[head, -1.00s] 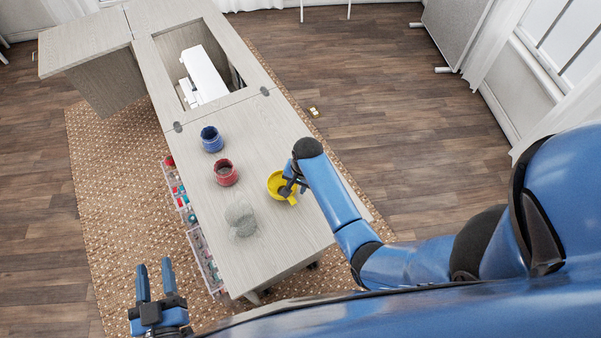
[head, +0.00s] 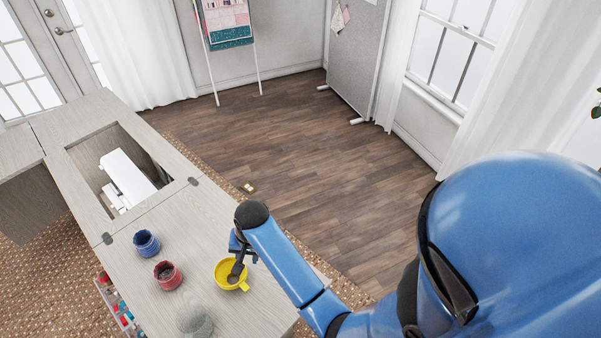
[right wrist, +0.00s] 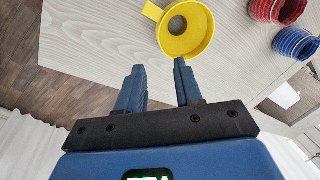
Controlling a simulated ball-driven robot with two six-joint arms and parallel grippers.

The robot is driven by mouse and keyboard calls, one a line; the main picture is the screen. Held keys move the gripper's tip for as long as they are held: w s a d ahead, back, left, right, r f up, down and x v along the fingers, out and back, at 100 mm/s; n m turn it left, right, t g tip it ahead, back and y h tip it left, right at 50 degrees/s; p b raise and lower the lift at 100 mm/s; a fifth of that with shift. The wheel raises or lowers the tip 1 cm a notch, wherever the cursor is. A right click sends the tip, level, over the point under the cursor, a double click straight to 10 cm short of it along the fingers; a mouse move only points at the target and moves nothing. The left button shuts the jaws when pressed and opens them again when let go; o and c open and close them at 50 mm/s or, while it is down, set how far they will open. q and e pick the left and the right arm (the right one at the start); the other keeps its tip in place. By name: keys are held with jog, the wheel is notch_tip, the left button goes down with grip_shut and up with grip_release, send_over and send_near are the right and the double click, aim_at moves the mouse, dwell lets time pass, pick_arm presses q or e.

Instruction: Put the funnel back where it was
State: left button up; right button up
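The yellow funnel (head: 221,273) rests on the pale wooden top of the sewing cabinet (head: 190,229), near its right edge, with its tab toward the lower right. My right gripper (head: 238,269) is just above it and partly covers it in the head view. In the right wrist view the funnel (right wrist: 198,42) lies beyond the fingertips, its wide ring and central hole in sight. The fingers of my right gripper (right wrist: 158,68) are spread with nothing between them. My left gripper is out of view.
A blue pot (head: 146,243) and a red pot (head: 168,275) stand left of the funnel. A grey rounded thing (head: 194,321) is nearer. A white sewing machine (head: 126,177) sits in the cabinet's opening. A small brass-coloured thing (head: 248,187) lies on the floor.

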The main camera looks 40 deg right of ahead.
jog(key=s+d+f+n+t, duration=0.2)
jog(key=s+d+n+t, duration=0.1)
jog(key=s+t, duration=0.5)
jog(key=s+d+r+n+t, duration=0.1)
jog(key=s+r+n+t, duration=0.1)
jog(key=s+r+t, duration=0.2)
jog(key=s+d+r+n+t+h, duration=0.1)
jog(key=s+r+t, duration=0.3)
jog(key=s+r, duration=0.5)
notch_tip(320, 180, up, 3)
jog(key=shift+d+r+n, duration=0.1)
jog(key=shift+d+n, duration=0.15)
jog(key=shift+n, duration=0.45)
notch_tip(320, 180, down, 6)
jog(key=b, duration=0.6)
